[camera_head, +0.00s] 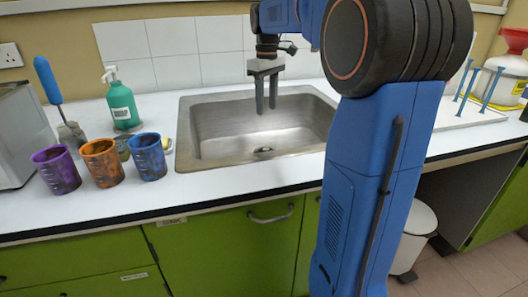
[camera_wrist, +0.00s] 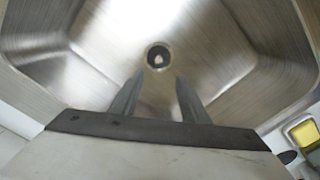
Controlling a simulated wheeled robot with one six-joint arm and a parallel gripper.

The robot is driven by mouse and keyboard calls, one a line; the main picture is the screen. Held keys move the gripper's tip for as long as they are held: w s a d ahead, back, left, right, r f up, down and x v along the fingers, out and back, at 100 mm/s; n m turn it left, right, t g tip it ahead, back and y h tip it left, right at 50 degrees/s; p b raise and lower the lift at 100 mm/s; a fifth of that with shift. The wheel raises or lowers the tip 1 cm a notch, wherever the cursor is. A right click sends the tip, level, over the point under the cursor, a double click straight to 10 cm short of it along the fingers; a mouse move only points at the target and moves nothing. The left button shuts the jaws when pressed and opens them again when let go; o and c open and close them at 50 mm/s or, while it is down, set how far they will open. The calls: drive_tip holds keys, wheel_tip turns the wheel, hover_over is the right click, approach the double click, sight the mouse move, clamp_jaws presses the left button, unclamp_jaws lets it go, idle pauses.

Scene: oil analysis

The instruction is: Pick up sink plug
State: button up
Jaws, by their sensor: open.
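The steel sink (camera_head: 215,150) is set into the white counter. In its floor is a dark round spot at the drain (camera_head: 263,150). In the wrist view the drain (camera_wrist: 158,56) is a dark disc with a small pale piece at its centre; I cannot tell whether this is the sink plug or the open drain. My gripper (camera_head: 266,110) hangs pointing down over the sink, above and apart from the drain. Its two fingers (camera_wrist: 158,76) are spread with nothing between them, and the drain shows just beyond their tips in the wrist view.
Purple (camera_head: 56,170), orange (camera_head: 102,163) and blue (camera_head: 148,157) cups stand left of the sink. Behind them is a green soap bottle (camera_head: 121,104). A yellow sponge (camera_wrist: 306,132) lies in a dish by the sink. The sink walls surround my gripper; the basin looks otherwise empty.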

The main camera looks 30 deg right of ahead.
hover_over(266, 148)
drive_tip(key=f, duration=1)
drive_tip(key=shift+s+a, duration=0.15)
drive_tip(key=shift+s, duration=0.25)
drive_tip(key=shift+w+f, duration=0.15)
drive_tip(key=shift+f, duration=1.35)
drive_tip(key=shift+w+f, duration=0.1)
drive_tip(key=shift+f, duration=1.4)
clamp_jaws()
drive_tip(key=shift+r, duration=0.1)
